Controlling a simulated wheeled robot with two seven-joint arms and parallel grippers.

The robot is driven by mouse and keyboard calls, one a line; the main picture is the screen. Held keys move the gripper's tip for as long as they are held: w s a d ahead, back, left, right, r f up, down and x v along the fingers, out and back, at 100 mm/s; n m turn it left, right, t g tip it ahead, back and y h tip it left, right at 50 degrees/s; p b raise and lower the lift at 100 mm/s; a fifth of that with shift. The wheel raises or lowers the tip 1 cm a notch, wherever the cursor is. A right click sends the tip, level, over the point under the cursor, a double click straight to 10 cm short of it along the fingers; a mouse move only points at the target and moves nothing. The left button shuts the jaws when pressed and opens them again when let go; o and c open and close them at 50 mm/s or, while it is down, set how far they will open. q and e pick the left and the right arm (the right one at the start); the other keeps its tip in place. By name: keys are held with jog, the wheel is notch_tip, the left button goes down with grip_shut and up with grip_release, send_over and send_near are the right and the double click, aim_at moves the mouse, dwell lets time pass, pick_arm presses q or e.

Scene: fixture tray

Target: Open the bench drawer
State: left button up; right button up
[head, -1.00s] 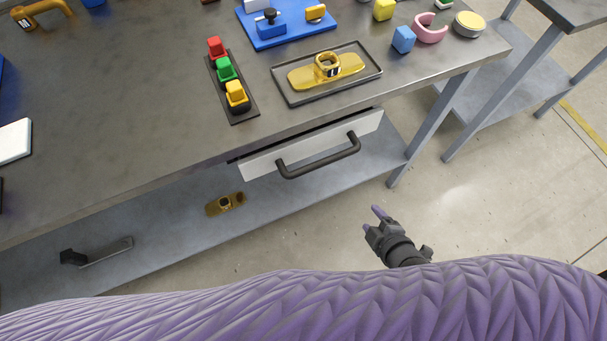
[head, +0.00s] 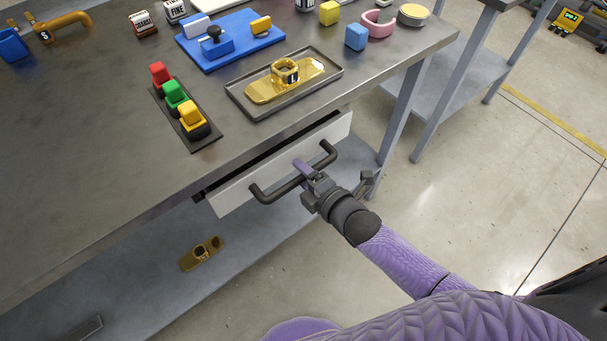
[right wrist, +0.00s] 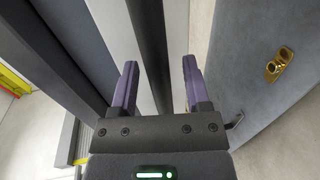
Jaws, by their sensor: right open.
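The bench drawer has a white front (head: 236,194) under the bench top, with a dark strip along its upper edge. Its dark bar handle (head: 277,192) stands out from the front. My right gripper (head: 306,170) is at the handle, near its right half, with its purple fingers open. In the right wrist view, the dark handle bar (right wrist: 149,45) runs between the two spread fingers (right wrist: 159,85), with a gap to each side. The jaws are not closed on it. My left gripper is out of view.
The bench top (head: 90,130) holds a tray (head: 243,104) with a gold part, a strip of coloured blocks (head: 178,110) and a blue fixture board (head: 235,55). A gold part (head: 201,254) lies on the lower shelf. Floor in front of the drawer is clear.

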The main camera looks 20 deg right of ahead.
jog(key=shift+c, duration=0.2)
grip_shut()
dwell(1.1)
